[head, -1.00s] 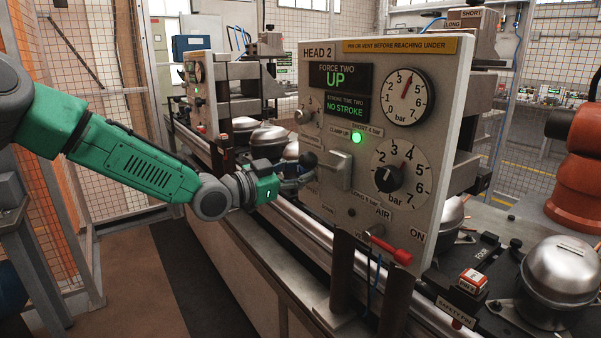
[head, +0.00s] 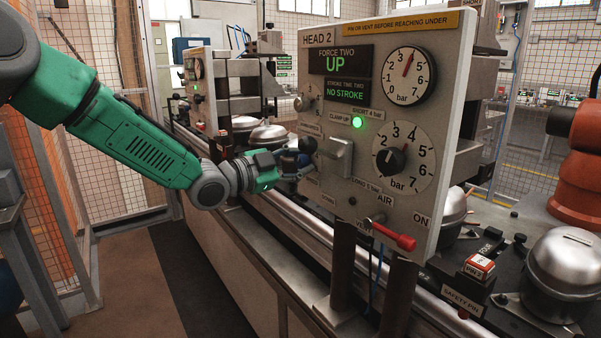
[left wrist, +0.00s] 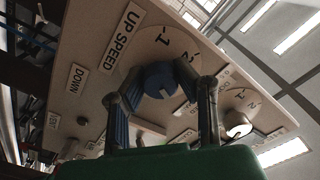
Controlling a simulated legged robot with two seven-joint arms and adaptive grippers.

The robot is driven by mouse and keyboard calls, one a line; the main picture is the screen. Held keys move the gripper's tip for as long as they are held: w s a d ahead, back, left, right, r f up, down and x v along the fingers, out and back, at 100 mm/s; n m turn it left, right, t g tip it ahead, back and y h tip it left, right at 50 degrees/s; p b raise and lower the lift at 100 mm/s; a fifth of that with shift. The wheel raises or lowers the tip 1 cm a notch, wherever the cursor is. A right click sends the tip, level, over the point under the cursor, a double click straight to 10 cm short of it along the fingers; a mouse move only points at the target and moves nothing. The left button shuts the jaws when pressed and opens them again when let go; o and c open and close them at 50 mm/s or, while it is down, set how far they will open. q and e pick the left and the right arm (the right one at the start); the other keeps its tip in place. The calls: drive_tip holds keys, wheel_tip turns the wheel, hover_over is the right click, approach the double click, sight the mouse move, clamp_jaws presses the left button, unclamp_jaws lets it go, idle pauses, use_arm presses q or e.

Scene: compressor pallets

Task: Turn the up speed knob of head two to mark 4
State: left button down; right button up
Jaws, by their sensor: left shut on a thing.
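The head 2 panel (head: 440,110) stands upright in the middle of the head view. My left gripper (head: 291,162) is at its left edge. In the left wrist view the up speed knob (left wrist: 163,77) is blue-grey, on a pale round dial (left wrist: 178,42) beside the UP SPEED label (left wrist: 123,37). My left fingers stand on both sides of the knob and are shut on it. A pale slot shows on the knob, and the marks 1 and 2 show on the dial. The other marks are hidden or too small to read. My right gripper is not in view.
A second dial with a pale knob (left wrist: 238,126) is close by in the left wrist view. A square block (head: 335,159) juts from the panel right of my gripper. A red-handled air lever (head: 393,236) is lower down. Silver compressors (head: 566,263) stand at right.

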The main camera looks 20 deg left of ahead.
use_arm(q)
drive_tip(key=m+b, duration=0.6)
drive_tip(key=shift+f+m, duration=0.15)
drive_tip(key=shift+m, duration=0.15)
idle(0.5)
drive_tip(key=c, duration=1.2)
unclamp_jaws()
drive_tip(key=shift+s, duration=0.15)
drive_tip(key=shift+s+a, duration=0.25)
drive_tip(key=v, duration=1.1)
